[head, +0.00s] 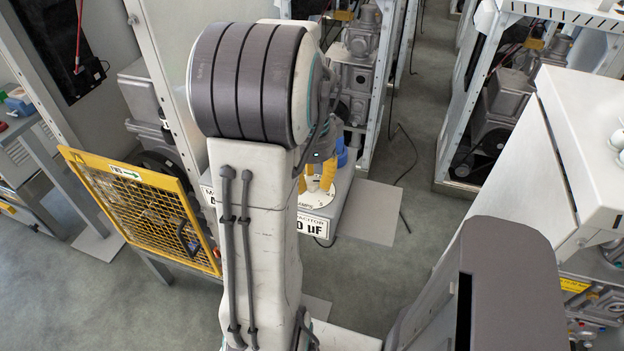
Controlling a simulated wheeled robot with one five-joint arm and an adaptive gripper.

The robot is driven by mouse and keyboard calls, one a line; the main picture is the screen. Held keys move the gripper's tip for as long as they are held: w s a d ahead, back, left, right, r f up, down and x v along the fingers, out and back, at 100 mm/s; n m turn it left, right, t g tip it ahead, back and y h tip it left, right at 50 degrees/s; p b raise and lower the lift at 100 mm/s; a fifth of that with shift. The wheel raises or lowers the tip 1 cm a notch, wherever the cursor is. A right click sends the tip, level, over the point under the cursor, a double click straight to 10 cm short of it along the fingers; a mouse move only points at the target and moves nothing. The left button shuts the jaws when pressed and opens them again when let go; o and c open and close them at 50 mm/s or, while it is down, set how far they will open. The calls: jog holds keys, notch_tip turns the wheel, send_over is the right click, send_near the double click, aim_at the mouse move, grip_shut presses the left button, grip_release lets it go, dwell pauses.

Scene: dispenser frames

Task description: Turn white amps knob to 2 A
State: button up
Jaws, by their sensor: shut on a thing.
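My gripper (315,181), with yellow fingers, shows just right of my arm, pointing down at a round pale dial plate (319,199) with dark lettering. The fingers are shut on the white amps knob (314,184), of which only a small pale part shows between them. My arm covers the left part of the dial. The knob's pointer and the 2 A mark cannot be made out.
The dial sits on a grey bench whose front carries a white capacitor sign (313,226), partly hidden by my arm. A yellow mesh guard (140,210) stands at left. Grey machines in white frames stand behind. A white cabinet (560,160) is at right. Grey floor (425,130) is open between.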

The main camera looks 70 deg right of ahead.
jog(key=n, duration=0.5)
jog(key=shift+a+f+n, duration=0.1)
jog(key=shift+f+n, duration=0.05)
jog(key=shift+n, duration=0.15)
jog(key=n, duration=0.5)
jog(key=shift+n+b, duration=0.3)
jog(key=shift+b, duration=0.05)
jog(key=n, duration=0.9)
jog(key=shift+n, duration=0.4)
jog(key=n, duration=1)
jog(key=shift+n+b, duration=0.35)
jog(key=shift+n, duration=0.05)
jog(key=n, duration=0.5)
jog(key=shift+n, duration=2.5)
